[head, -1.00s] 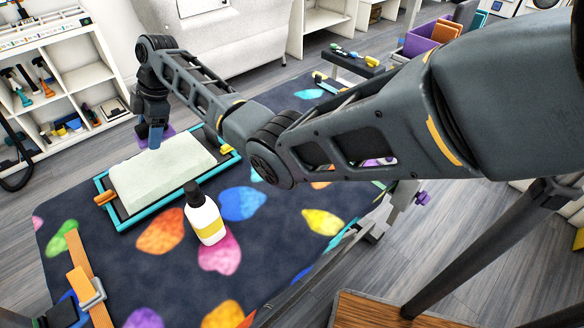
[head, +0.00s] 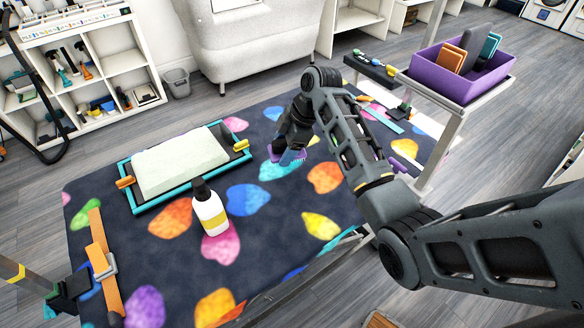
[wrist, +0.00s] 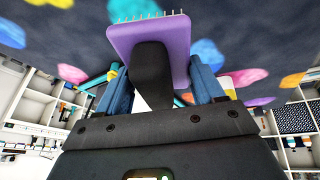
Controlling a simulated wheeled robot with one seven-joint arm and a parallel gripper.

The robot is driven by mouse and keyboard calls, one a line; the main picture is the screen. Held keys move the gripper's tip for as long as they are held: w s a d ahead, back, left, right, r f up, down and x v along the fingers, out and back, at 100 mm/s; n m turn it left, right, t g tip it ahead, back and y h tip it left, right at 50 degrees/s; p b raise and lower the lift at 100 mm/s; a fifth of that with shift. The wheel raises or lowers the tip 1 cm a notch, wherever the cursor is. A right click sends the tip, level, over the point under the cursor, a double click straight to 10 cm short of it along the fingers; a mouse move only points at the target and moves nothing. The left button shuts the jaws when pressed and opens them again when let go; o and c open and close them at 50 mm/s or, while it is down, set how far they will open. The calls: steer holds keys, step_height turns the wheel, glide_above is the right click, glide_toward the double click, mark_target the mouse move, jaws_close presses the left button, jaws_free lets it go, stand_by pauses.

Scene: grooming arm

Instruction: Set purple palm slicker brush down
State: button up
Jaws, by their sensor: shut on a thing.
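The purple palm slicker brush (wrist: 150,40) is in my gripper, its purple pad and metal pins facing the patterned table mat in the wrist view. Its dark handle (wrist: 153,78) sits between the two blue fingers. In the head view my gripper (head: 291,157) is over the right half of the dark paw-print mat (head: 270,225), right of the teal-framed tray. The brush shows there as a small purple patch (head: 276,155) at the fingertips, partly hidden by the gripper. I cannot tell whether the brush touches the mat.
A teal-framed tray (head: 144,208) with a pale pad (head: 180,160) lies to the left. A white bottle (head: 210,212) stands in front of it. An orange strap (head: 103,262) is at the front left. A purple bin (head: 455,84) stands at right. The mat between the bottle and gripper is clear.

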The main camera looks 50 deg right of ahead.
step_height(320, 180, down, 7)
steer(key=shift+f, duration=0.15)
steer(key=shift+f, duration=0.1)
stand_by(0.3)
steer(key=o, duration=1.3)
steer(key=v, duration=1.2)
steer(key=shift+b, duration=0.35)
steer(key=shift+w, duration=0.1)
